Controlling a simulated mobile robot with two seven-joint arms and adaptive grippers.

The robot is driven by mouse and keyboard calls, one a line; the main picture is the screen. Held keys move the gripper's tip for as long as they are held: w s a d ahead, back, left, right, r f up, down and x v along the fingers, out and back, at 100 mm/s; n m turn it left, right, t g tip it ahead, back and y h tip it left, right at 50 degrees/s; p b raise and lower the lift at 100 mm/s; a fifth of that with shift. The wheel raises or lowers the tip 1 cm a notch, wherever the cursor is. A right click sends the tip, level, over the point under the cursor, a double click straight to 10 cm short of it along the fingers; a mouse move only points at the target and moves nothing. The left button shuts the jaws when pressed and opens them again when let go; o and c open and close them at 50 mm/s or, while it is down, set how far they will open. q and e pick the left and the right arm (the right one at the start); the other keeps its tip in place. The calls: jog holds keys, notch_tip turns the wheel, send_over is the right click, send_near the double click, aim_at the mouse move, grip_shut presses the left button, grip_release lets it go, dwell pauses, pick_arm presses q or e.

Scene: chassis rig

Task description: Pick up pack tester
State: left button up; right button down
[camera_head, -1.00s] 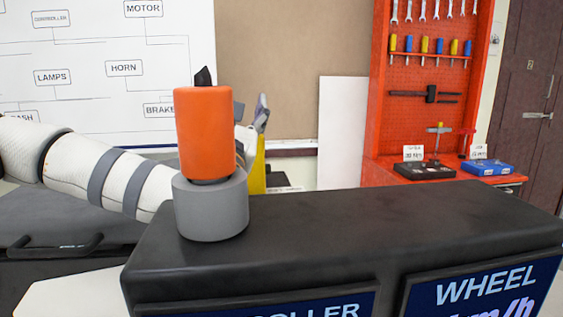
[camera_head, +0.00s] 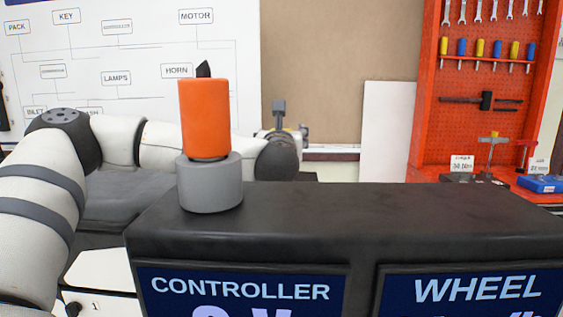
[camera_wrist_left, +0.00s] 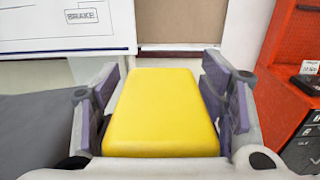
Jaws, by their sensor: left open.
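A yellow block with a flat top (camera_wrist_left: 161,115), possibly the pack tester, lies between the two fingers of my left gripper (camera_wrist_left: 162,85) in the left wrist view. The fingers stand on either side of it with narrow gaps, and the gripper is open. The block's near end is hidden by the gripper body. In the head view my left gripper (camera_head: 287,125) shows partly behind the orange beacon and my arm; the yellow block is hidden there. No readable name shows on the block. My right gripper is not in view.
The orange beacon (camera_head: 205,118) stands on a grey base on the black console (camera_head: 350,208) in front. A red tool bench (camera_head: 480,70) at the right holds a black box (camera_head: 472,178) and a blue box (camera_head: 543,184). A whiteboard (camera_head: 80,70) stands behind my left arm.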

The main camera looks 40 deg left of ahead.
pick_arm(q)
jog(key=shift+r, duration=0.1)
grip_shut()
